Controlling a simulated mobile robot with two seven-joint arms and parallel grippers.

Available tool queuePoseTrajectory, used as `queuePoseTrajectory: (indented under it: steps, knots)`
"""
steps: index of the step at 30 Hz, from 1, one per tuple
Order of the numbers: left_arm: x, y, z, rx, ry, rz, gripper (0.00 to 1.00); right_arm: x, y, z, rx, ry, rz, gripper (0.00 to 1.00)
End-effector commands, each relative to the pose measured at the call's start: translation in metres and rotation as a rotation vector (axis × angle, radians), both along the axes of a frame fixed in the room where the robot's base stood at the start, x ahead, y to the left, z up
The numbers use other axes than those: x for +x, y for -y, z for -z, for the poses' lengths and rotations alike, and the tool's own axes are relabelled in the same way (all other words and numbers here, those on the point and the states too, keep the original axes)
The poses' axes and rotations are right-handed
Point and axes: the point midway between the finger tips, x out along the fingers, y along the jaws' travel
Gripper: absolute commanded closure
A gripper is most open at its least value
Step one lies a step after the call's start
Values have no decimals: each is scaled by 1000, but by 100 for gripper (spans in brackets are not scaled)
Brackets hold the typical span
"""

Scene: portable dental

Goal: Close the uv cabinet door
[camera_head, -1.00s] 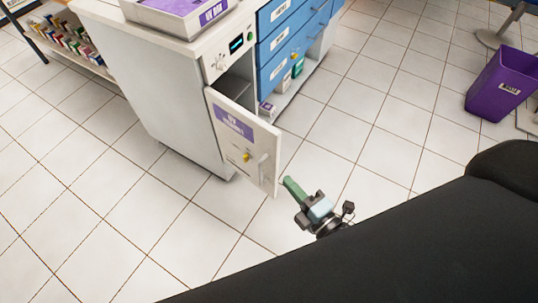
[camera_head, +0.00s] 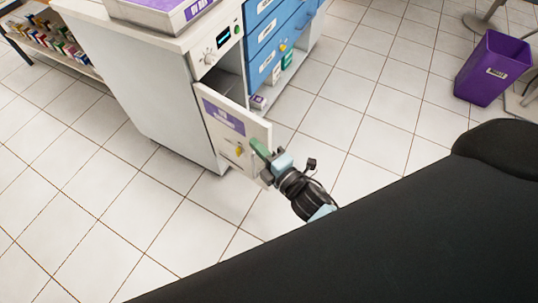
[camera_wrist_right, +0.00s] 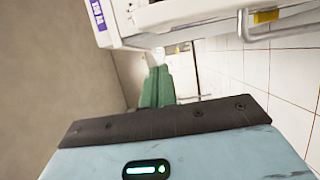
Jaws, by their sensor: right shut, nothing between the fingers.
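The UV cabinet (camera_head: 150,90) is a white unit with a small display and a knob above its door opening. Its white door (camera_head: 222,132) stands swung open, with a purple label, a yellow latch (camera_head: 239,150) and a handle by its free edge. The dark interior shows above the door. My right gripper (camera_head: 259,148) is shut and empty, its green fingers overlapping the door's free-edge side. The shut fingers (camera_wrist_right: 157,88) also show in the right wrist view, with a white labelled panel (camera_wrist_right: 175,18) above them. I cannot tell whether they touch the door. My left gripper is not in view.
Blue drawers (camera_head: 283,38) stand right of the cabinet, over an open shelf with small boxes. A purple and white box (camera_head: 160,10) sits on top. A purple bin (camera_head: 492,70) stands at the far right. The tiled floor in front and to the left is clear.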

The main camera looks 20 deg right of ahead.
Motion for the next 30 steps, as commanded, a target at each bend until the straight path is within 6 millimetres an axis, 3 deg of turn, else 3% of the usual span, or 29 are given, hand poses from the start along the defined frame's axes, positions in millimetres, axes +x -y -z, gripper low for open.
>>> queuePoseTrajectory:
  steps: [1,6,23,30]
  knots:
    - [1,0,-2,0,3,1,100,4,11,0,-9,-2,3,100]
    - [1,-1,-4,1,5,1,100,12,26,1,-6,-2,2,100]
    - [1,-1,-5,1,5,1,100,15,33,1,-6,-2,0,100]
    - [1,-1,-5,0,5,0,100,17,46,1,-11,-2,-30,100]
